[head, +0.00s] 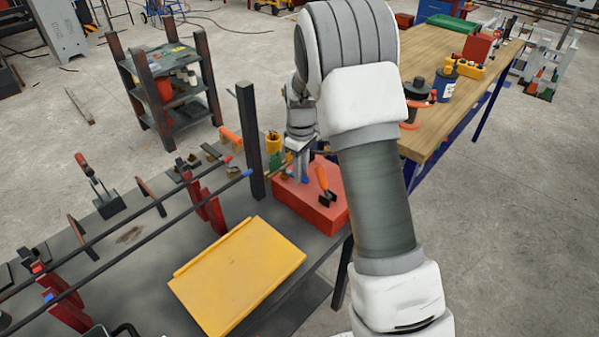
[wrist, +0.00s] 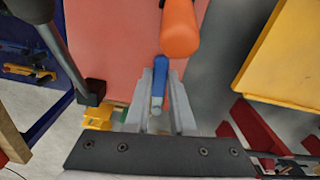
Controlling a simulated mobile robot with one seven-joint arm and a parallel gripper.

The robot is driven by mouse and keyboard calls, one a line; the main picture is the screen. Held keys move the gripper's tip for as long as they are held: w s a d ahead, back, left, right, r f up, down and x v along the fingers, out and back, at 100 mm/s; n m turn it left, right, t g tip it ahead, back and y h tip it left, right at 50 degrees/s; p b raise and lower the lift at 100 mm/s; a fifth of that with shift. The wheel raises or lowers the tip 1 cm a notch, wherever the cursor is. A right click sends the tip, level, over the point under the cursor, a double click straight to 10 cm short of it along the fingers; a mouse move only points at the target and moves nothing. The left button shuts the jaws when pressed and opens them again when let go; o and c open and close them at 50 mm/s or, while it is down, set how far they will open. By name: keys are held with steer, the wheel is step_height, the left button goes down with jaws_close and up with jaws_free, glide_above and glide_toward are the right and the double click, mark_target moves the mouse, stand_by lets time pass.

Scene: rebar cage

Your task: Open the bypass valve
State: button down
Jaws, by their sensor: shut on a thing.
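My gripper (wrist: 160,88) is shut on a lever with a blue grip (wrist: 164,68), which lies between its two grey fingers in the wrist view. The lever's pale metal part runs back between the fingers; what it joins is hidden, and no valve body shows clearly. In the head view my gripper (head: 301,160) points down at the back left corner of a red box (head: 332,214), with a bit of blue beneath it. The red box top (wrist: 110,35) fills the upper middle of the wrist view.
An orange-handled tool (head: 323,180) stands on the red box close by; its orange handle (wrist: 180,30) is just beyond the lever. A dark post (head: 249,140) rises left of my gripper. A yellow tray (head: 240,275) and rebar in red clamps (head: 205,205) lie left.

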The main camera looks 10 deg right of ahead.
steer(key=w+n, duration=0.1)
steer(key=n, duration=0.1)
steer(key=d+n, duration=0.1)
steer(key=n, duration=0.1)
steer(key=shift+w+d+r, duration=0.1)
steer(key=shift+w+d, duration=0.1)
steer(key=shift+w, duration=0.2)
steer(key=w+n+p, duration=0.1)
steer(key=n, duration=0.3)
steer(key=shift+w+d+p, duration=0.2)
steer(key=shift+w+p, duration=0.2)
steer(key=w+n+p, duration=0.1)
steer(key=n, duration=0.1)
steer(key=w+n, duration=0.1)
steer(key=n, duration=0.1)
steer(key=shift+p, duration=0.35)
steer(key=shift+w+a+n+p, duration=0.25)
steer(key=shift+w+n+p, duration=0.15)
steer(key=shift+n, duration=0.7)
steer(key=shift+w+a+n+p, duration=0.25)
steer(key=shift+w+n, duration=0.2)
steer(key=shift+n, duration=0.65)
steer(key=c, duration=0.8)
jaws_free()
steer(key=shift+o, duration=0.2)
